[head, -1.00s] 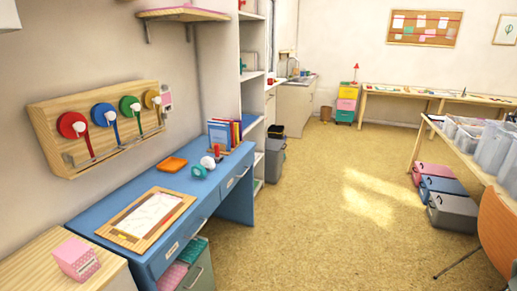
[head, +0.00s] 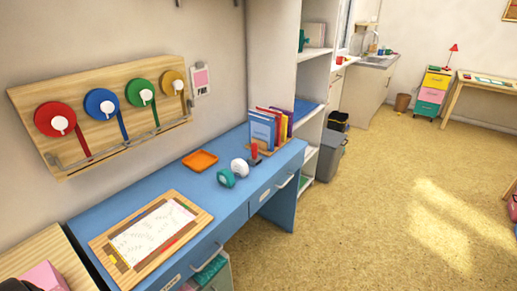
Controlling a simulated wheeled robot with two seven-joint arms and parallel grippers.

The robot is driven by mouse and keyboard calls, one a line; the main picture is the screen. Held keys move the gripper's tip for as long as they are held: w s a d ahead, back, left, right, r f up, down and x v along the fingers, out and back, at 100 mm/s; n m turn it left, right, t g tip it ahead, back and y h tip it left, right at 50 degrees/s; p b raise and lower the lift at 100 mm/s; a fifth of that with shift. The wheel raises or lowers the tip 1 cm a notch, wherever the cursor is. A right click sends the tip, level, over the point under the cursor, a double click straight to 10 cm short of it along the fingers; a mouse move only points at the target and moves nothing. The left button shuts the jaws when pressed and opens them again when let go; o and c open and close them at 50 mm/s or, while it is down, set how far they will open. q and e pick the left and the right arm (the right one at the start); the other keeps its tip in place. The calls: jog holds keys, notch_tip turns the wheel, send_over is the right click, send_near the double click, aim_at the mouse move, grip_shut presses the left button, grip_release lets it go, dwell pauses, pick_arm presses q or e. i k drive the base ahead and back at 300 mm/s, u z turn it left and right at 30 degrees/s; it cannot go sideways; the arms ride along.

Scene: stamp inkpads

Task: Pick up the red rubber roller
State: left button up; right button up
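I cannot pick out a red rubber roller for certain. A small upright object with a red top and dark lower part (head: 254,151) stands on the blue desk (head: 228,207), beside a round white object (head: 239,167) and a teal round object (head: 226,178). It may be the roller, but it is too small to tell. Neither of my grippers shows in the head view. A dark shape cut off at the bottom left corner is unclear.
An orange tray (head: 200,161), a wooden-framed sheet (head: 116,257) and upright books (head: 262,130) occupy the desk. Coloured reels hang on a wooden wall rack (head: 30,105). A pink box (head: 46,277) is at the lower left. The floor (head: 355,210) right of the desk is clear.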

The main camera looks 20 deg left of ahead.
aim_at(254, 159)
jog(key=u, duration=0.4)
jog(key=i, duration=0.8)
jog(key=u, duration=1.15)
jog(key=i, duration=0.5)
jog(key=u, duration=0.45)
